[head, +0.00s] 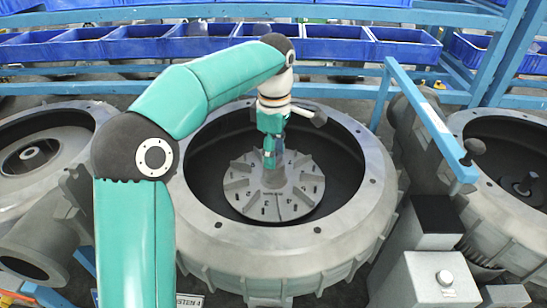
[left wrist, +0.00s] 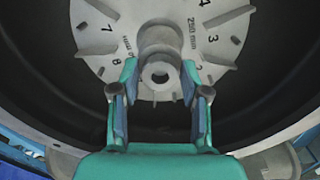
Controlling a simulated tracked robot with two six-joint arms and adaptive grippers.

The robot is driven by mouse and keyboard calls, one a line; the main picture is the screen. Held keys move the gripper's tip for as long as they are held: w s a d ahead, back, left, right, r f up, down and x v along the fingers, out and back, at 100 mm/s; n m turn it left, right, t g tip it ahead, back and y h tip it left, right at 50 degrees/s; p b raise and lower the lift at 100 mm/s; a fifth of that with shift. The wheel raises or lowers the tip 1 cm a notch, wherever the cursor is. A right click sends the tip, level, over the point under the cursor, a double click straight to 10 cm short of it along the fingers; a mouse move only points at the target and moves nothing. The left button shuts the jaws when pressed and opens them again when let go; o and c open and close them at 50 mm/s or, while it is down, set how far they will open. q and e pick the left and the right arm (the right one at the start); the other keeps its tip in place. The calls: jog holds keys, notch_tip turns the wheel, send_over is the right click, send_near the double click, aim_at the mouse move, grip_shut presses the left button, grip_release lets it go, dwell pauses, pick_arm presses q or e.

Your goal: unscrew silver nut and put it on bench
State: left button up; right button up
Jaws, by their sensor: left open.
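My left gripper (head: 271,150) reaches down over the middle blower housing (head: 283,245) in the head view. In the left wrist view the left gripper (left wrist: 159,80) is open, with one finger on each side of a small grey ring with a dark hole, which looks like the silver nut (left wrist: 160,66). It sits at the end of the hub (left wrist: 160,38) of the numbered impeller disc (left wrist: 105,38). Whether the fingers touch the nut I cannot tell. In the head view the gripper hides the nut, and the disc (head: 243,196) shows around it. My right gripper is not in view.
Other blower housings stand at the left (head: 70,115) and right (head: 480,235). A blue bar (head: 425,110) slopes down close to the right of the middle housing. A grey box with a white knob (head: 430,282) is at the lower right. Blue bins (head: 135,45) line the back.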

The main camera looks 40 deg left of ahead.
pick_arm(q)
jog(key=m, duration=1.2)
grip_shut()
jog(key=n, duration=0.6)
jog(key=shift+n, duration=0.4)
jog(key=shift+r, duration=0.65)
jog(key=shift+r, duration=1.4)
